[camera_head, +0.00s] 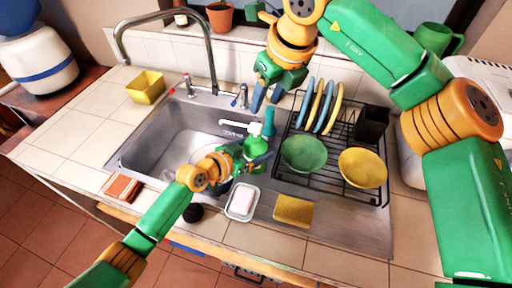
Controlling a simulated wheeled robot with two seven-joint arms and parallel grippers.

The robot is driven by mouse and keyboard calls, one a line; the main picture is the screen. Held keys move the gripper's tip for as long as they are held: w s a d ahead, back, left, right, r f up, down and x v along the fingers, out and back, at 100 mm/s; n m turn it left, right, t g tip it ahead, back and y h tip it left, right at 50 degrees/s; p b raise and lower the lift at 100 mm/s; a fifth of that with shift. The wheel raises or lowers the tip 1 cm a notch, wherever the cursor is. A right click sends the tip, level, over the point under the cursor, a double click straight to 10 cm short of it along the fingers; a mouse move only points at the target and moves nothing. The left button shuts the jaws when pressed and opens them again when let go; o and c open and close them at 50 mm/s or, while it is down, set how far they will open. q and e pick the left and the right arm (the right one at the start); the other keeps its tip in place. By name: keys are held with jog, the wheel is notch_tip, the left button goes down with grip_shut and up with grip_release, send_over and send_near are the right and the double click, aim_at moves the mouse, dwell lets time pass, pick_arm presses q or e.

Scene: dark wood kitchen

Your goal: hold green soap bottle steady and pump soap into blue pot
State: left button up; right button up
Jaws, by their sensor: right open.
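The green soap bottle (254,146) stands upright at the right side of the sink, with its white pump nozzle (232,124) pointing left. My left gripper (258,162) is at the bottle's lower part, with a dark finger in front of it. I cannot tell whether its fingers are closed on the bottle. My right gripper (266,94) is open and empty, pointing down above and behind the pump, apart from it. I cannot make out a blue pot.
The steel sink (150,140) has a tall faucet behind it. A dish rack (285,178) with plates and bowls stands right of the bottle. A white soap dish (232,214), a yellow sponge (294,210) and a brown sponge (122,187) lie along the front. A yellow container (146,90) stands back left.

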pick_arm(q)
grip_shut()
pick_arm(e)
jog(key=shift+f, duration=0.1)
jog(key=c, duration=0.3)
pick_arm(q)
jog(key=shift+a, duration=0.1)
pick_arm(e)
jog(key=f+m+y, duration=0.1)
jog(key=m, duration=0.1)
jog(key=s+f+m+g+y, duration=0.1)
jog(key=m+g+y, duration=0.1)
jog(key=m, duration=0.1)
jog(key=shift+s+a+f+m+y, duration=0.15)
jog(key=shift+a+f+m+y, duration=0.15)
jog(key=shift+a+f+y, duration=0.1)
grip_shut()
pick_arm(q)
jog(key=shift+d, duration=0.25)
jog(key=shift+a, duration=0.1)
pick_arm(e)
jog(key=d+m+t+y, duration=0.3)
jog(key=d+m+y, duration=0.5)
jog(key=m, duration=1.5)
jog(key=shift+w+d+r, duration=0.15)
jog(key=shift+w+d, duration=0.2)
jog(key=shift+d, duration=0.8)
